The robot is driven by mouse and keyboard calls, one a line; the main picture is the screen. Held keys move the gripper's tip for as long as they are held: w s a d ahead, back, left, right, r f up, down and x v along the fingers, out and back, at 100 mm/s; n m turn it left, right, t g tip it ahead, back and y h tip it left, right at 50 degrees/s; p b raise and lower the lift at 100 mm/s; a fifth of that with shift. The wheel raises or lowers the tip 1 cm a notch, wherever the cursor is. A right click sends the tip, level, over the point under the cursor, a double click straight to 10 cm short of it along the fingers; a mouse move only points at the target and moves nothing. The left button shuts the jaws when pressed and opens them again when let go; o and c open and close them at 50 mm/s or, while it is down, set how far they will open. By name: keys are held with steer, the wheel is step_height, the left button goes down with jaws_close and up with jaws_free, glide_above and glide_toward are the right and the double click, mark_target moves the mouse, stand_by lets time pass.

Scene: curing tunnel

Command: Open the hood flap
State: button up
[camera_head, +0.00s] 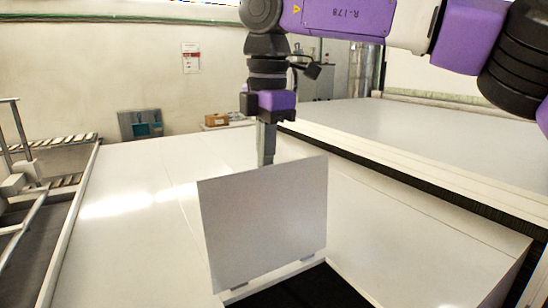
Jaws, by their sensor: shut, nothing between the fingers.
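The hood flap (265,228) is a flat, pale grey panel. It stands raised, near upright, on two small hinges along its lower edge. A dark opening (300,291) in the white hood top (135,200) shows in front of the flap's foot. My gripper (266,158) points straight down at the flap's top edge, on the far side of the panel. Its fingers are shut with nothing between them. The fingertips are partly hidden behind the panel's edge, and I cannot tell whether they touch it.
A dark-edged rail (400,174) runs along the right, with another white surface beyond it. Rollers and a metal rail (45,145) are at the left. A small brown box (216,120) sits at the back. The hood top left of the flap is clear.

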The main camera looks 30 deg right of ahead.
mark_target(271, 181)
steer(key=shift+o, duration=1.1)
steer(key=shift+g, duration=0.6)
steer(key=f, duration=0.1)
steer(key=s+f, duration=0.2)
steer(key=shift+s+a+f, duration=0.1)
steer(key=shift+s+f, duration=0.15)
steer(key=shift+f, duration=0.2)
steer(key=shift+o, duration=1)
steer(key=shift+w+r+t, duration=0.2)
steer(key=shift+w+r, duration=0.2)
steer(key=shift+r, duration=0.25)
steer(key=shift+w+r+t, duration=0.2)
steer(key=shift+w+r, duration=0.2)
steer(key=shift+r, duration=0.2)
steer(key=w+p, duration=0.5)
steer(key=w, duration=0.4)
steer(key=shift+r, duration=0.45)
steer(key=shift+w+r, duration=0.1)
steer(key=shift+r, duration=0.05)
step_height(271, 181, up, 8)
steer(key=shift+s+f, duration=0.25)
